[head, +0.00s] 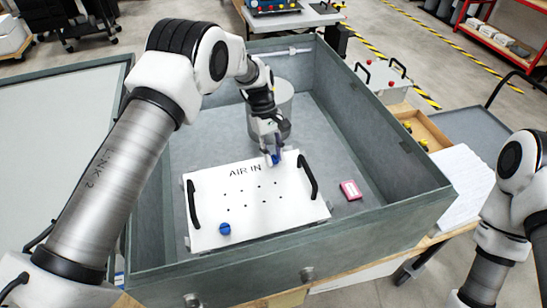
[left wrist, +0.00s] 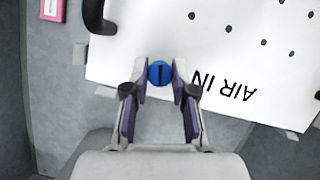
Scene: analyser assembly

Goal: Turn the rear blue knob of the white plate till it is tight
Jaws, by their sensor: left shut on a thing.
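The white plate (head: 246,214), marked "AIR IN" and with two black handles, lies in the grey open box. It also shows in the left wrist view (left wrist: 220,50). The rear blue knob (left wrist: 160,74) is at the plate's far edge, between the fingertips of my left gripper (left wrist: 159,78). In the head view my left gripper (head: 274,157) reaches down to the knob from above, shut on it and partly hiding it. The front blue knob (head: 224,229) stands free near the plate's near edge. My right arm shows at the right edge; its gripper is out of view.
The grey box (head: 310,252) has high walls around the plate. A metal cylinder (head: 284,98) stands behind my left gripper. A pink-red block (head: 351,190) lies on the box floor to the right of the plate, with bare floor around it.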

